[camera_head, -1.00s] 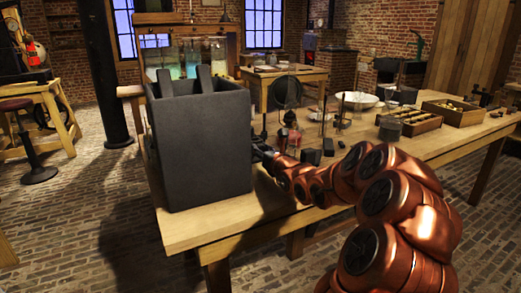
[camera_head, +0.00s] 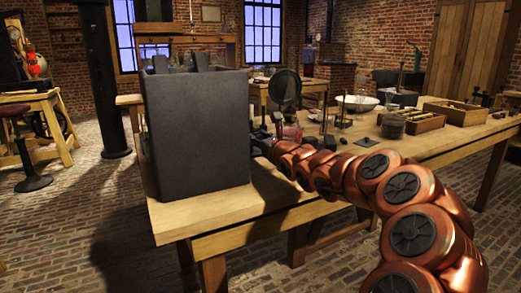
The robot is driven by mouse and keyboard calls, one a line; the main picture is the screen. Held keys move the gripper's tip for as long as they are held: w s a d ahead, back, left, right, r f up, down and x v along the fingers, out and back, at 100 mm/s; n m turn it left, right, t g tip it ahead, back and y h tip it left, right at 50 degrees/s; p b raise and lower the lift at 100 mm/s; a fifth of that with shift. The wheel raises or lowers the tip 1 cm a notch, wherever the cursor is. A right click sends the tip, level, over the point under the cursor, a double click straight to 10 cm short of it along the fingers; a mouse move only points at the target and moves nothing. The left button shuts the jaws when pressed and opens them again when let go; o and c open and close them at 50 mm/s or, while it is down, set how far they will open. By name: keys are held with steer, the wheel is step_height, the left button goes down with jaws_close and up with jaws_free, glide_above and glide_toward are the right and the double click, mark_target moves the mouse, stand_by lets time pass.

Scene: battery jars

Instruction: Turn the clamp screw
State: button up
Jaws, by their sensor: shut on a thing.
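My copper-coloured arm reaches over the table to the right side of a large dark grey box-shaped jar. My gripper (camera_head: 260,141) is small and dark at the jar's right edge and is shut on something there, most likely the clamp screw. The screw itself is too small and dark to make out. The dark jar (camera_head: 197,138) stands upright near the table's left end. Two dark plates (camera_head: 201,61) stick up a little above its rim. The fingers and their contact are partly hidden by my arm and the jar.
The wooden table (camera_head: 215,218) also bears a dark round disc on a stand (camera_head: 285,90), a white bowl (camera_head: 357,103), a dark cylindrical pot (camera_head: 393,126) and wooden trays (camera_head: 455,112). Bare tabletop lies in front of the jar. A black column (camera_head: 104,80) stands behind left.

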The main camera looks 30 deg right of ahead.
steer(key=shift+w+a+f+b, duration=0.1)
steer(key=shift+a+f+b, duration=0.35)
steer(key=shift+f+b, duration=0.25)
jaws_close()
steer(key=shift+d+r+b, duration=0.15)
steer(key=shift+d+b, duration=0.1)
steer(key=shift+b, duration=0.1)
steer(key=o, duration=0.9)
jaws_free()
steer(key=shift+o, duration=1.3)
steer(key=shift+s+d+r, duration=0.1)
steer(key=shift+s+d, duration=0.1)
steer(key=shift+s+r, duration=0.1)
steer(key=shift+s, duration=0.4)
steer(key=s, duration=0.7)
steer(key=s+a, duration=0.1)
steer(key=s, duration=0.3)
